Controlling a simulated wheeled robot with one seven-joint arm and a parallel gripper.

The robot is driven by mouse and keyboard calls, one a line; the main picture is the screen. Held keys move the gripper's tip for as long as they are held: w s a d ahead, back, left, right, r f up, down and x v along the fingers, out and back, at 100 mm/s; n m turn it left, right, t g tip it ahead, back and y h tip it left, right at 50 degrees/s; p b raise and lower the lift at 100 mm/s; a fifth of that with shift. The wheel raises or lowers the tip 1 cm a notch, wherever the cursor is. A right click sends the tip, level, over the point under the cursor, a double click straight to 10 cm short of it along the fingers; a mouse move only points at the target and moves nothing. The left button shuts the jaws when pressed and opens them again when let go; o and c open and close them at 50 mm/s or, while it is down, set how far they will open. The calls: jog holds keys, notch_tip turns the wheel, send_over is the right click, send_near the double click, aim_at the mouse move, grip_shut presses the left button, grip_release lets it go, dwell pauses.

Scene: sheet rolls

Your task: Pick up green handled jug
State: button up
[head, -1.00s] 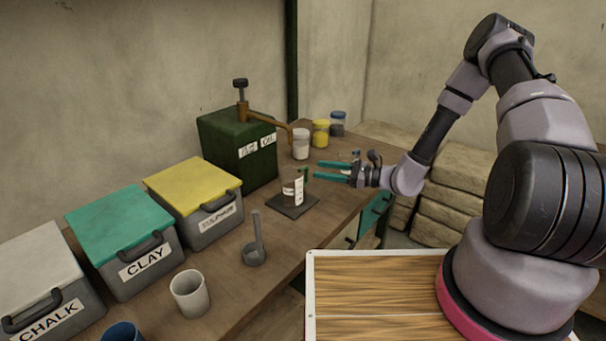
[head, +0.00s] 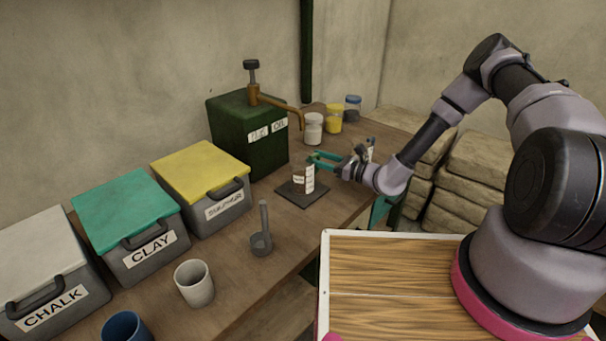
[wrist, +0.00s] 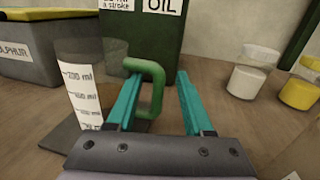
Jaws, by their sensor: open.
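The jug (head: 299,177) stands upright on a dark square plate (head: 318,190) on the bench. It is see-through with a white measuring scale, and it also shows at the left of the wrist view (wrist: 82,90). Its green handle (wrist: 155,92) points toward my gripper. My gripper (head: 316,160) has teal fingers and is open. In the wrist view the fingers (wrist: 160,85) lie on either side of the handle, the left finger close to it or touching; I cannot tell which. A wider gap shows on the right finger's side.
A green oil box (head: 245,140) with a pump and spout stands behind the jug. White (head: 313,128), yellow (head: 334,121) and blue-lidded (head: 352,108) jars stand at the back right. A ladle (head: 262,238), cups and lidded bins are to the left.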

jog(key=x, duration=0.3)
jog(key=shift+a, duration=0.1)
grip_shut()
dwell(1.3)
